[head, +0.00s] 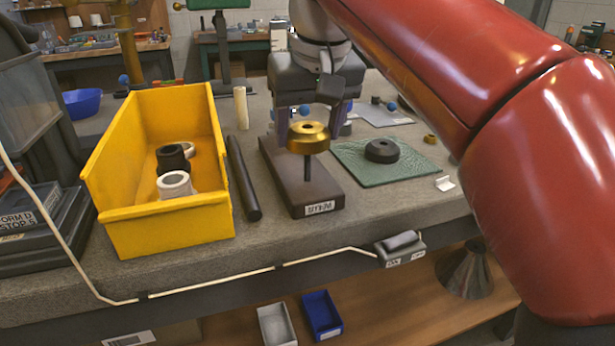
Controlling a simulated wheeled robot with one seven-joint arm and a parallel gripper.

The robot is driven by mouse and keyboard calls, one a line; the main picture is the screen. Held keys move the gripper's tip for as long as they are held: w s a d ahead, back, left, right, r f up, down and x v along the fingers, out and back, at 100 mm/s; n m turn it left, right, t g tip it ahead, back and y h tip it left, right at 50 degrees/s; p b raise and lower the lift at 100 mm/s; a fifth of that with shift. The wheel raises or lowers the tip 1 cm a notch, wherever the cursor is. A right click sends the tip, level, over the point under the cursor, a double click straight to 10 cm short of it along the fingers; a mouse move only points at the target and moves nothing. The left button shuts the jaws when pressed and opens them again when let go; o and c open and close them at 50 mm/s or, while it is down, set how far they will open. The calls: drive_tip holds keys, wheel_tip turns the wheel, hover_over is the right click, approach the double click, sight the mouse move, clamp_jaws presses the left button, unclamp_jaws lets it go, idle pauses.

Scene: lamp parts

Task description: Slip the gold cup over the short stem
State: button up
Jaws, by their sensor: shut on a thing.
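The gold cup (308,139) is between the fingers of my gripper (309,126), which is shut on it. The cup is roughly level, with a dark hole in its top. The short dark stem (307,169) stands upright from a dark block (312,196) with a white label on its front. The cup is in line with the stem and hides its upper end. I cannot tell whether the cup is around the stem or only above it.
A yellow bin (170,222) holding black and white rings stands left. A dark rod (243,178) lies between bin and block. A black ring (382,150) rests on a green mat (355,173) at right. A pale cylinder (241,108) stands behind. My red arm covers the right side.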

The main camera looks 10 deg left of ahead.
sight(309, 166)
idle(0.6)
drive_tip(key=shift+f+b, duration=1.3)
drive_tip(key=shift+f, duration=0.55)
drive_tip(key=shift+f+b, duration=0.5)
drive_tip(key=shift+f, duration=0.7)
idle(1.0)
drive_tip(key=o, duration=1.1)
drive_tip(key=shift+c, duration=0.2)
